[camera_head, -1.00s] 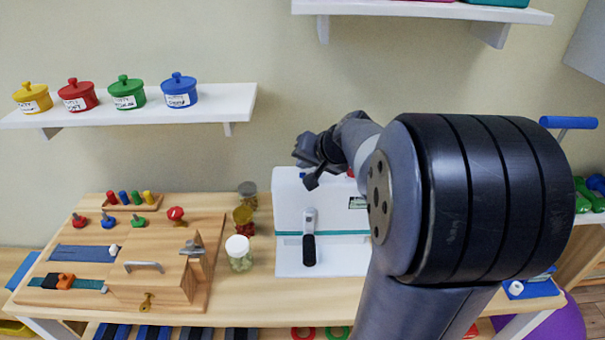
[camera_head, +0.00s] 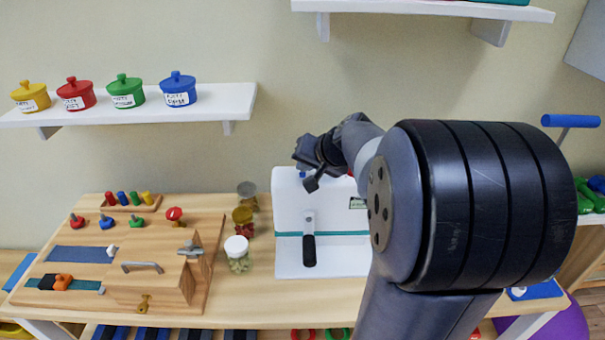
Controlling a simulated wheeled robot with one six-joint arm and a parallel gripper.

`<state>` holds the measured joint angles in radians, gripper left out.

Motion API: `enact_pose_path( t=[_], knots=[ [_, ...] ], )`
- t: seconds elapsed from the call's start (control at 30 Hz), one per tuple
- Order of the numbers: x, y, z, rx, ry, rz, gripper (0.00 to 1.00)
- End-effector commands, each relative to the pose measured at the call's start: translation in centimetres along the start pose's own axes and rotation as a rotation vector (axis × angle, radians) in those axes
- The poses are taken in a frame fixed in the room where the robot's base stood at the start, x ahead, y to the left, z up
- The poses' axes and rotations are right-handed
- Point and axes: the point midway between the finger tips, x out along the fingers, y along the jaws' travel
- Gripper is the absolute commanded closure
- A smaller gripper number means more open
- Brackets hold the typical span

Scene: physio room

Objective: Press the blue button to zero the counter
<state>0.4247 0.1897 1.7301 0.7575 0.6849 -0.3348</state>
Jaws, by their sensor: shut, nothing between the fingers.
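The white machine (camera_head: 290,215) stands on the wooden table, with a lever with a black handle (camera_head: 309,248) on its front and a small display at the right of its face. A bit of the blue button (camera_head: 303,174) shows at the machine's top, just below my gripper; most of it is hidden. My gripper (camera_head: 312,184) is shut and empty, its fingers pointing down at the top left of the machine. I cannot tell whether the fingertips touch the button. A bit of red shows behind my arm, near the machine's top.
A wooden activity board (camera_head: 120,255) with knobs and latches lies at the left. Jars (camera_head: 237,252) stand between it and the machine. Lidded pots sit on a wall shelf (camera_head: 130,110). My arm hides the machine's right part.

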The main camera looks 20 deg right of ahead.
Motion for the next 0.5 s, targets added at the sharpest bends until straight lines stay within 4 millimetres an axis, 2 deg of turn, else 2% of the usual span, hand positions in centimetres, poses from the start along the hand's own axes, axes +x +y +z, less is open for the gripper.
enact_pose_path(
  t=[0.5],
  knots=[
    [0.41, 0.30, 0.30, 0.000, 0.000, 0.000, 1.00]
  ],
)
